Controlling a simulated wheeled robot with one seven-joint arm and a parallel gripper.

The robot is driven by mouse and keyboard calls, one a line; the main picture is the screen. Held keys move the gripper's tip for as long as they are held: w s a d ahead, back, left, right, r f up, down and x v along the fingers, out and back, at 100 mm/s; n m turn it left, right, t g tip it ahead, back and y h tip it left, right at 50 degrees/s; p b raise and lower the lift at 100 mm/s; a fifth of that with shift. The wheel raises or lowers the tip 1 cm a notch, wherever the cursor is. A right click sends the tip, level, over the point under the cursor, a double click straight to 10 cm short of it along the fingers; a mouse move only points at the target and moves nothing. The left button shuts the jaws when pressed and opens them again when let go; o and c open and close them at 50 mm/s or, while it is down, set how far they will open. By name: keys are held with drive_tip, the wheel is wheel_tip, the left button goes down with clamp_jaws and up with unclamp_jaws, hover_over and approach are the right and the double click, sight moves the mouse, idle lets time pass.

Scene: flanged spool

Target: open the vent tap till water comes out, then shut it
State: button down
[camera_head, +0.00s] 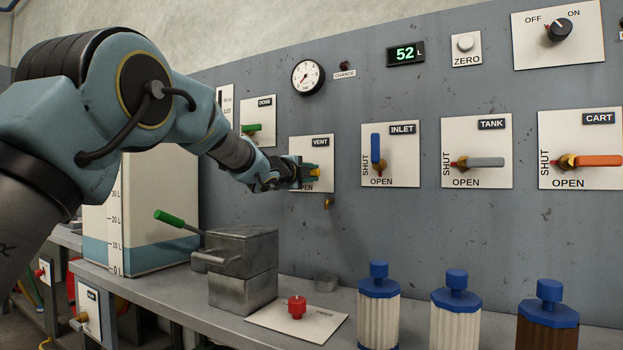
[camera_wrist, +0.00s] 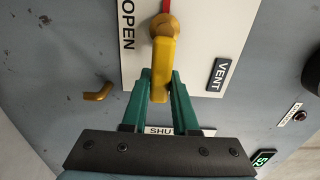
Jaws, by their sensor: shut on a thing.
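The vent tap has a yellow handle (camera_wrist: 162,62) on a brass hub (camera_wrist: 164,26), mounted on the white VENT plate (camera_head: 312,146). The handle lies level, pointing right on the panel, and its red pointer tip points left, away from the OPEN word at the bottom. My gripper (camera_wrist: 160,78) has its green fingers shut on the handle, one on each side. In the head view my gripper (camera_head: 307,175) covers most of the tap. A small brass spout (camera_head: 328,203) sits below the plate; it also shows in the wrist view (camera_wrist: 97,92). No water shows at it.
The INLET plate (camera_head: 402,174), with a blue lever, is close to the right of the tap. Below stand a grey metal box (camera_head: 243,280) with a green-handled lever and several blue-capped filters (camera_head: 379,315) on the bench. A display (camera_head: 406,54) reads 52 L.

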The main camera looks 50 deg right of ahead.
drive_tip(key=shift+f, duration=0.15)
drive_tip(key=c, duration=0.7)
unclamp_jaws()
drive_tip(key=b+v, duration=0.2)
drive_tip(key=v, duration=0.9)
